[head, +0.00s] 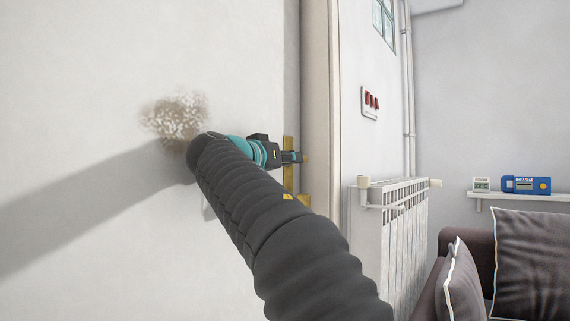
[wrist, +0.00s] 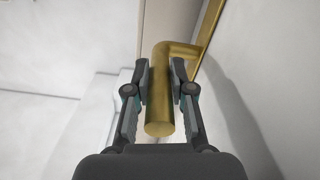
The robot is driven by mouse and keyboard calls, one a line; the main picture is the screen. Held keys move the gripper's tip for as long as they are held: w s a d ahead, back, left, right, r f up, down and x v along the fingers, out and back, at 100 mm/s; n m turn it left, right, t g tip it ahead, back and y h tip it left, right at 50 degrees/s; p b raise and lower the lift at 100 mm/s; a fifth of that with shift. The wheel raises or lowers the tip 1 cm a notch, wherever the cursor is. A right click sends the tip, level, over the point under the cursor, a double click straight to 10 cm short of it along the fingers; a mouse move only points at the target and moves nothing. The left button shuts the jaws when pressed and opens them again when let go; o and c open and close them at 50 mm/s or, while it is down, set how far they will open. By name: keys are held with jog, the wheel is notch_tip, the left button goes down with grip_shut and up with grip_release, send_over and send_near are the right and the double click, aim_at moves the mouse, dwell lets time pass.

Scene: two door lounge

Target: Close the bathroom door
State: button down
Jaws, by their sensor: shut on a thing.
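The white door (head: 90,110) fills the left of the head view, and my arm reaches across it. Its brass handle plate (head: 288,165) shows near the door's edge, partly behind my gripper (head: 293,157). In the wrist view the brass lever handle (wrist: 159,110) stands between the two fingers of my gripper (wrist: 161,83), which is shut on it. The handle's bend and part of its plate (wrist: 211,22) show at the upper right. The door's surface (wrist: 270,80) lies to the right in the wrist view. The pale door frame (head: 320,100) is just right of the handle.
A white radiator (head: 393,225) stands on the wall right of the frame. A dark sofa (head: 470,265) with cushions is at the lower right. A shelf (head: 525,196) holds a small clock (head: 481,184) and a blue box (head: 526,185). A brown patch (head: 175,118) marks the door.

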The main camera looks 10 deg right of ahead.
jog(key=shift+s+d, duration=0.25)
jog(key=shift+s, duration=0.05)
jog(key=c, duration=1)
grip_release()
jog(key=shift+s+d+r, duration=0.15)
jog(key=shift+a, duration=0.2)
jog(key=shift+s+a, duration=0.1)
jog(key=shift+a, duration=0.1)
jog(key=v, duration=1.1)
jog(key=shift+s+a, duration=0.15)
jog(key=shift+a, duration=0.05)
jog(key=shift+d, duration=0.1)
